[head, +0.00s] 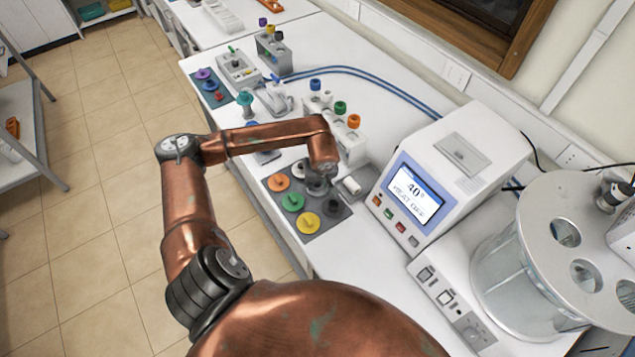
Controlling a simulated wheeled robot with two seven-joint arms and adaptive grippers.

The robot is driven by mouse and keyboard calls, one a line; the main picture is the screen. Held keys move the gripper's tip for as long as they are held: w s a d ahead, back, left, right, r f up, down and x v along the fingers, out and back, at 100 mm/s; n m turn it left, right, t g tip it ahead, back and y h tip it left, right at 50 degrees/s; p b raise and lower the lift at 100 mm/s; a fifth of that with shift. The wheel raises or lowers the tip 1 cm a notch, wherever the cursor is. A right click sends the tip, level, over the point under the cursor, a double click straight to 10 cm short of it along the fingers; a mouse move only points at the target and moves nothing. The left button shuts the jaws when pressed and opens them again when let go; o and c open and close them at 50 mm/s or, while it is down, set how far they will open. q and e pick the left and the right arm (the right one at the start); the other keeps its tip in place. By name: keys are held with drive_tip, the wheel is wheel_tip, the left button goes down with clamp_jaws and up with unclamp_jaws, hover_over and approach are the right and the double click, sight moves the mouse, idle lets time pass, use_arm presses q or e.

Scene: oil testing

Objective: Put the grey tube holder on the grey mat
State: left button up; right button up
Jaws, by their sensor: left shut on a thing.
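The grey mat (321,228) lies near the table's front edge. It carries an orange holder (279,182), a white holder (298,168), a green holder (292,202), a yellow holder (308,222) and a dark holder (332,208). My left gripper (317,178) points down over the mat's back part. It is shut on a grey piece, which looks like the grey tube holder (316,188). The wrist hides much of this piece, so I cannot tell whether it touches the mat. My right gripper is not in view.
A white roll-like piece (350,187) lies close to the mat's right side. A white heater with a screen (455,180) and a glass bath (525,270) stand at right. A white rack with coloured caps (346,140) stands behind. A second mat (226,98) lies farther left.

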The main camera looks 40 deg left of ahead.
use_arm(q)
drive_tip(key=o, duration=1.1)
drive_tip(key=shift+f, duration=0.1)
drive_tip(key=shift+o, duration=0.2)
drive_tip(key=shift+r+p, duration=0.25)
drive_tip(key=shift+p, duration=0.05)
drive_tip(key=b+v, duration=0.1)
drive_tip(key=v, duration=1)
drive_tip(key=shift+d+r, duration=0.15)
drive_tip(key=shift+r, duration=0.25)
